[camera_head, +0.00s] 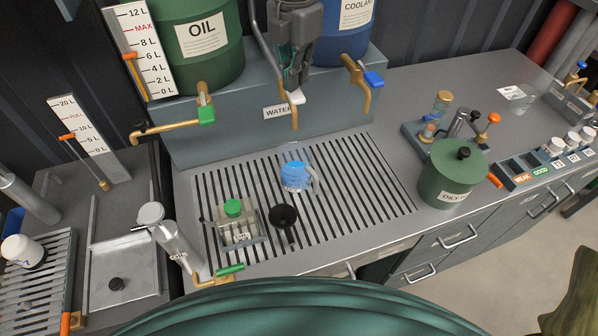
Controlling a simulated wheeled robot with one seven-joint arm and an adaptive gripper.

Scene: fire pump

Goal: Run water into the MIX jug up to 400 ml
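The jug (297,178) is clear with a handle on its right. It stands upright on the slotted drain grille (350,180), below the brass water tap (294,118). Blue liquid fills its lower part; its lettering and scale are too small to read. The tap has a white lever (297,97) and sits by the WATER sign (277,112). My gripper (292,84) points down at the lever from above, touching it or very close. The fingers overlap, so I cannot tell whether they are shut on it. No stream is clearly visible.
A green OIL drum (203,40) and a blue COOLANT drum (343,35) stand behind, with green-handled and blue-handled taps. A green-capped container (234,208) and a black funnel (283,215) are left of the jug. A green OILY can (450,175) stands right.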

